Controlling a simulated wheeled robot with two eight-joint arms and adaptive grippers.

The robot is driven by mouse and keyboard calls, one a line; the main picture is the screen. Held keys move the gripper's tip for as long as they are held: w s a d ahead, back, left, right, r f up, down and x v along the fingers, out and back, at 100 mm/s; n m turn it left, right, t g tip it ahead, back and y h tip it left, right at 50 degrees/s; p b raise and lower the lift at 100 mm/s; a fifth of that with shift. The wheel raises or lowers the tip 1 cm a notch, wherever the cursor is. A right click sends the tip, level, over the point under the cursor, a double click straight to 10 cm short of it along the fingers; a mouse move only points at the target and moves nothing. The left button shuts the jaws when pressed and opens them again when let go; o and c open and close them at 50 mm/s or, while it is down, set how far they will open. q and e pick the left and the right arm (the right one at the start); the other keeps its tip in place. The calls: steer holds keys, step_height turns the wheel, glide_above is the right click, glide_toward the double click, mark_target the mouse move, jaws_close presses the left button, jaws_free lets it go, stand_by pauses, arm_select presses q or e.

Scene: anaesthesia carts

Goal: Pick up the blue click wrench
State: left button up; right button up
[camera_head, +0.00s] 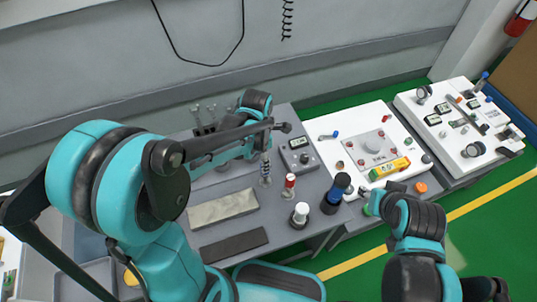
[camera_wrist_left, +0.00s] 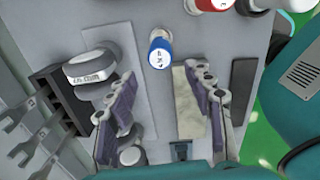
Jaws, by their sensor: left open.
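A small upright piece with a blue band and pale top (camera_wrist_left: 160,50) stands on the grey cart in the left wrist view. It may be the blue click wrench, but its full shape is hidden from above. It seems to be the slim upright piece (camera_head: 266,170) in the head view. My left gripper (camera_wrist_left: 161,72) is open and empty, with its fingers apart on either side below the piece in the picture. In the head view my left gripper (camera_head: 272,125) reaches over the cart's back part.
A red-capped piece (camera_head: 290,184), a white-topped bottle (camera_head: 299,215) and a dark blue bottle (camera_head: 334,194) stand nearby. A display device (camera_head: 299,152), beige pad (camera_head: 222,208) and dark pad (camera_head: 233,245) lie on the cart. White carts (camera_head: 322,122) stand to the right.

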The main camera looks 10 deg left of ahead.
arm_select(q)
steer(key=shift+w+f+n, duration=0.15)
steer(key=shift+w+n, duration=0.05)
steer(key=shift+n, duration=0.3)
steer(key=shift+f, duration=0.2)
step_height(320, 180, down, 3)
steer(key=shift+w+d+r+b, duration=0.1)
steer(key=shift+d+b, duration=0.05)
steer(key=shift+b, duration=0.45)
steer(key=f+b, duration=0.1)
steer(key=f, duration=0.1)
steer(key=d+f+b, duration=0.1)
steer(key=f, duration=0.2)
steer(key=shift+w, duration=0.1)
steer(key=shift+r, duration=0.15)
jaws_close()
